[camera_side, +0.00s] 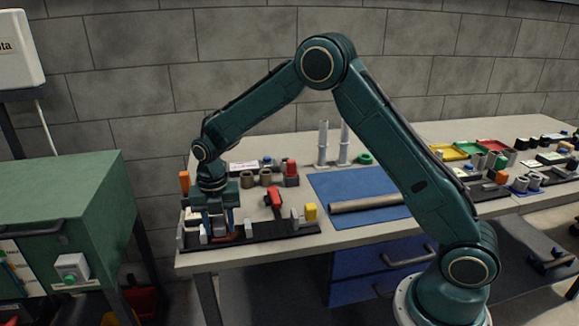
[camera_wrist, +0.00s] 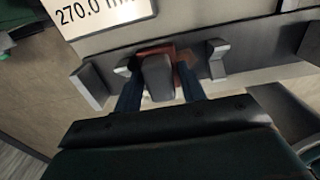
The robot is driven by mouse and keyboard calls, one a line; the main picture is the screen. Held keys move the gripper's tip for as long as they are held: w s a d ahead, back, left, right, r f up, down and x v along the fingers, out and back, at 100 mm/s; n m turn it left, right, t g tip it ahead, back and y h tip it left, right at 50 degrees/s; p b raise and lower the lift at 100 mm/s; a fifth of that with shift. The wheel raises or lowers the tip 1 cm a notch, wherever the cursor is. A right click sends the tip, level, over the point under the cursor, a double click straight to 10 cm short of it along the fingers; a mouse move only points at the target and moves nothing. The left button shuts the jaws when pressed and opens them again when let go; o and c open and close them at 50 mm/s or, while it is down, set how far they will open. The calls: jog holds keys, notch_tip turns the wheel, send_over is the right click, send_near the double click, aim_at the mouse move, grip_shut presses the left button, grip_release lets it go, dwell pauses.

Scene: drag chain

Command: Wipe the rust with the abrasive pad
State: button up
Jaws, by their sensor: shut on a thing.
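My gripper (camera_side: 221,230) points down at the left end of the black tray (camera_side: 280,236) near the table's front edge. In the wrist view its two blue fingers (camera_wrist: 160,82) are shut on a grey block with a reddish-brown pad (camera_wrist: 157,76) beneath, which I take to be the abrasive pad. The pad sits low between grey upright holders; whether it touches the tray is unclear. A brownish metal tube (camera_side: 370,203) lies on the blue mat (camera_side: 335,186) to the right, apart from my gripper. Rust cannot be made out clearly at this size.
Two pale upright posts (camera_side: 323,145) stand behind the mat. Coloured bins (camera_side: 455,150) and parts crowd the right side.

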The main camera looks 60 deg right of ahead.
aim_at(234, 234)
jog(key=shift+s+d, duration=0.15)
jog(key=shift+s+d+f, duration=0.15)
jog(key=shift+s+d, duration=0.8)
dwell(0.6)
jog(key=shift+w+a, duration=1.1)
jog(key=shift+s+d, duration=0.1)
jog(key=shift+s+d+f, duration=0.1)
jog(key=shift+s+d, duration=0.85)
jog(key=shift+s, duration=0.05)
jog(key=shift+d, duration=0.1)
jog(key=shift+f, duration=0.1)
